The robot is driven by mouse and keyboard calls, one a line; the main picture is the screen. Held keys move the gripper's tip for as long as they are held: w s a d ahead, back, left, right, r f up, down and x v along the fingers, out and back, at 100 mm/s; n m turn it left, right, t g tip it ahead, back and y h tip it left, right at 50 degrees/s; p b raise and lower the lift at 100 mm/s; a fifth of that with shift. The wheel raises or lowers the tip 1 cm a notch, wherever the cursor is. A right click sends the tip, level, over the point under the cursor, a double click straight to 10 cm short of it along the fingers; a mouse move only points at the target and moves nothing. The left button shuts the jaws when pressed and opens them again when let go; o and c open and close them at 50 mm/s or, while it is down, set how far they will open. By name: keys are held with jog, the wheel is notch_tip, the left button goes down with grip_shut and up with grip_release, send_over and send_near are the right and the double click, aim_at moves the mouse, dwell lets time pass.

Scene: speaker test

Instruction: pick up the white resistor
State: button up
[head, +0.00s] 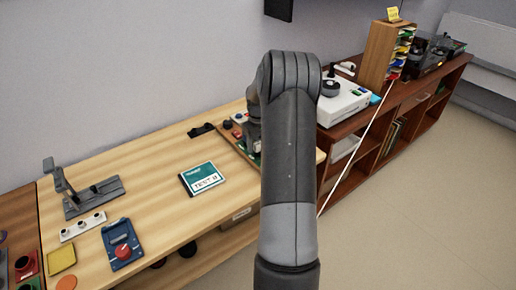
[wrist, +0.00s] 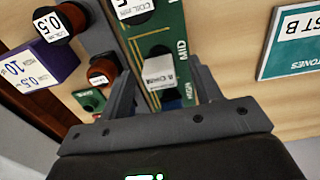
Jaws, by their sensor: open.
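The white resistor (wrist: 158,72) is a small white block with dark lettering. It sits on a green circuit board (wrist: 172,22) beside the printed words MID and HIGH. In the wrist view my gripper (wrist: 163,78) is open, with one finger left and one right of the resistor. I cannot tell whether either finger touches it. In the head view my arm hides the resistor and most of the gripper at the wooden bench's right end.
Copper coils (wrist: 52,24), a purple box (wrist: 38,68) and another white-labelled part (wrist: 132,10) crowd the left and far side. A teal TEST B card (head: 202,178) lies on the bench (head: 150,160). A white device (head: 343,102) stands right of my arm.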

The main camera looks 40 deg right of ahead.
jog(key=shift+f, duration=0.4)
jog(key=shift+c, duration=0.6)
jog(key=c, duration=0.9)
jog(key=shift+r, duration=0.15)
jog(key=shift+c, duration=0.2)
